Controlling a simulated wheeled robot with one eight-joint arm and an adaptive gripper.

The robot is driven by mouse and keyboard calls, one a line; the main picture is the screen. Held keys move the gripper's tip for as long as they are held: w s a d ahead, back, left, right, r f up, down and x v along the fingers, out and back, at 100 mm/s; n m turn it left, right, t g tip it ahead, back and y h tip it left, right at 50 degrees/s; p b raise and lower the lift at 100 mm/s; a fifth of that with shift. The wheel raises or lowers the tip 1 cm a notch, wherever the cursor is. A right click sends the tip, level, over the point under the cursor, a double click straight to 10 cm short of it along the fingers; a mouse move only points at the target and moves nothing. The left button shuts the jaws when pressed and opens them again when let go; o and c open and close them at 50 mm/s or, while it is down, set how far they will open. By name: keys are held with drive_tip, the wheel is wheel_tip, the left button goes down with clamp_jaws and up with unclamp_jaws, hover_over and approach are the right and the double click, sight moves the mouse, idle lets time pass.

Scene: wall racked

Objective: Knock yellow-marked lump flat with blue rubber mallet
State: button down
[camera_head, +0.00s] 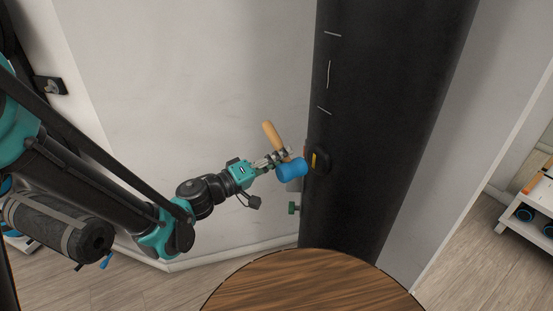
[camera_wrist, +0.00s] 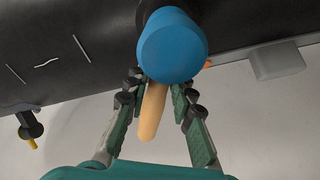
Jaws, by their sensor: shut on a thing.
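The blue rubber mallet has a blue head (camera_head: 291,169) and a pale wooden handle (camera_head: 271,136). My gripper (camera_head: 279,157) is shut on the handle, which tilts up and left. Whether head and lump touch, I cannot tell. In the wrist view the blue head (camera_wrist: 172,48) fills the upper middle, with the handle (camera_wrist: 152,112) between my fingers (camera_wrist: 160,95). It hides most of a dark round shape behind it, probably the lump.
A green knob (camera_head: 294,208) sits low beside the column. A round wooden tabletop (camera_head: 315,285) stands in front. A grey block (camera_wrist: 275,61) and a dark peg with a yellow tip (camera_wrist: 30,125) show in the wrist view. A white shelf (camera_head: 525,205) is at right.

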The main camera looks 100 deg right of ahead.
drive_tip(key=shift+s+d, duration=0.2)
drive_tip(key=shift+s, duration=0.5)
idle(0.3)
drive_tip(key=shift+w, duration=0.1)
idle(0.6)
drive_tip(key=shift+s+d, duration=0.2)
drive_tip(key=shift+s, duration=0.4)
idle(0.5)
drive_tip(key=v, duration=0.5)
drive_tip(key=shift+w+d+r, duration=0.1)
drive_tip(key=shift+d+r, duration=0.05)
drive_tip(key=shift+d, duration=0.05)
idle(0.4)
